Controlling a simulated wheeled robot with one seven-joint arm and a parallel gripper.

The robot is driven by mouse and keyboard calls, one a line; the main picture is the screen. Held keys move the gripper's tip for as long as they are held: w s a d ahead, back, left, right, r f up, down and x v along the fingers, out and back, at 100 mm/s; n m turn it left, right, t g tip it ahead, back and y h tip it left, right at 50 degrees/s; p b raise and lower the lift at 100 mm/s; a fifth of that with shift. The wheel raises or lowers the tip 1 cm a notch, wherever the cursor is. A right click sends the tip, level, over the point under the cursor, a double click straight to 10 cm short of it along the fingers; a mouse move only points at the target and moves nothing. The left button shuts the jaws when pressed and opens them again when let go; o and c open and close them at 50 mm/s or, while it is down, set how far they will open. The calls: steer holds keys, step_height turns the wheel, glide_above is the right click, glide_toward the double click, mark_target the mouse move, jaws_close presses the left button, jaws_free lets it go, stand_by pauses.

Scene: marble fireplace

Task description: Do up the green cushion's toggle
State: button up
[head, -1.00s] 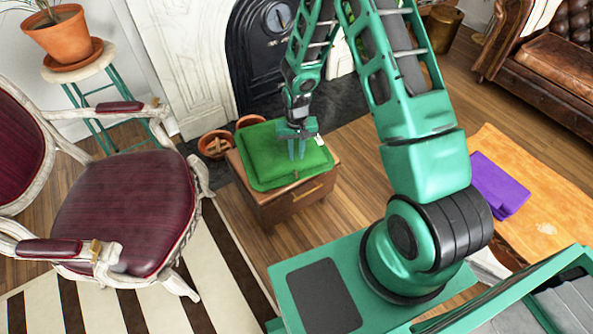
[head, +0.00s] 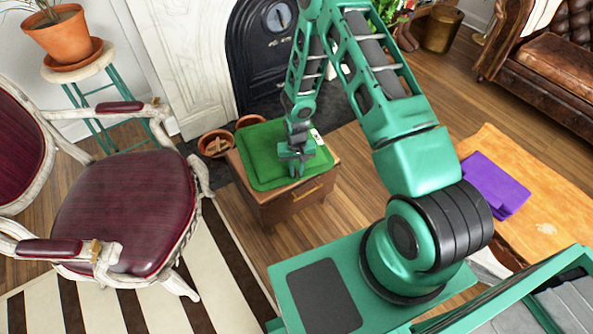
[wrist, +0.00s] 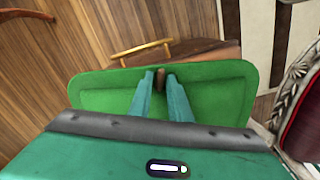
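The green cushion (head: 262,165) lies flat on top of a small wooden chest (head: 285,208). In the wrist view the cushion (wrist: 222,95) spreads below my gripper. A dark brown toggle (wrist: 160,77) shows near the cushion's edge, between my two fingertips. My gripper (head: 296,174) points down at the cushion's front part. In the wrist view my gripper (wrist: 160,84) has its fingers apart, one on each side of the toggle; I cannot tell whether they touch it. The gripper hides the toggle in the head view, and no loop can be made out.
The chest's brass handle (wrist: 141,50) is just beyond the cushion's edge. A maroon armchair (head: 125,210) stands to the left. Terracotta pots (head: 215,143) stand behind the chest, near the fireplace (head: 268,50). A purple cloth (head: 495,185) lies on an orange-topped table at right.

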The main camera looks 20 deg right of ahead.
jaws_close()
steer(key=shift+n, duration=1.5)
jaws_free()
steer(key=shift+r, duration=0.15)
